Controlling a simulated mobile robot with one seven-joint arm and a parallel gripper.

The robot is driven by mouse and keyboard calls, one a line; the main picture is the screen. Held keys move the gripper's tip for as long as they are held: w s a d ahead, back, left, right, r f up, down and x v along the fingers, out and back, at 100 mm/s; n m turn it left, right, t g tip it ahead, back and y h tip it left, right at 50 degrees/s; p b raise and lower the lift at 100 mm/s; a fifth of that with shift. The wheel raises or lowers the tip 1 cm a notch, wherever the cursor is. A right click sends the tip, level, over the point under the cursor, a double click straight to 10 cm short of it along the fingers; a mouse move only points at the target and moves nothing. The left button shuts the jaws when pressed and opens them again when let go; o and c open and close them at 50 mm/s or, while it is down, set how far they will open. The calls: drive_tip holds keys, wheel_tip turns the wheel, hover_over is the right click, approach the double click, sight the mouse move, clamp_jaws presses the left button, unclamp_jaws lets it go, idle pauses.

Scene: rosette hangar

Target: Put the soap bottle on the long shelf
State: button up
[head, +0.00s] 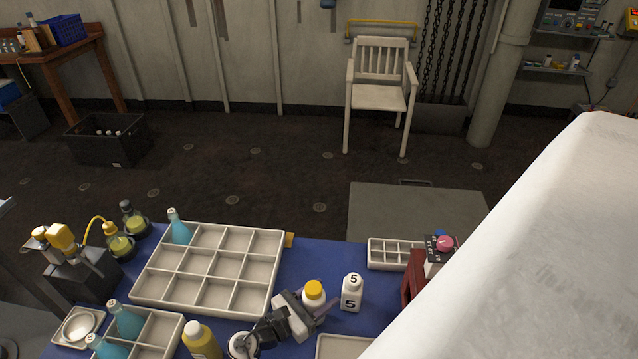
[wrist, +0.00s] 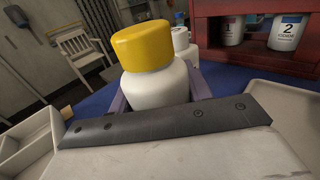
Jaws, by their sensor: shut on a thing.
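My gripper (head: 308,312) is shut on a white bottle with a yellow cap (head: 314,291), over the blue table. In the wrist view the same bottle (wrist: 158,86) stands upright between the fingers; no label shows on it, so I cannot tell if it is the soap bottle. A wall shelf (head: 556,70) with small bottles is at the back right. A red wooden rack (head: 412,286) stands at the table's right side; the wrist view shows the rack (wrist: 200,50) holding white numbered bottles. I cannot tell which is the long shelf.
A white bottle marked 5 (head: 352,293) stands just right of my gripper. A large divided tray (head: 277,262) lies to the left, a smaller one (head: 376,255) to the right. A white surface (head: 540,250) blocks the right side.

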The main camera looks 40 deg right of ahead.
wheel_tip(320, 180, up, 19)
drive_tip(key=b, duration=0.1)
idle(0.3)
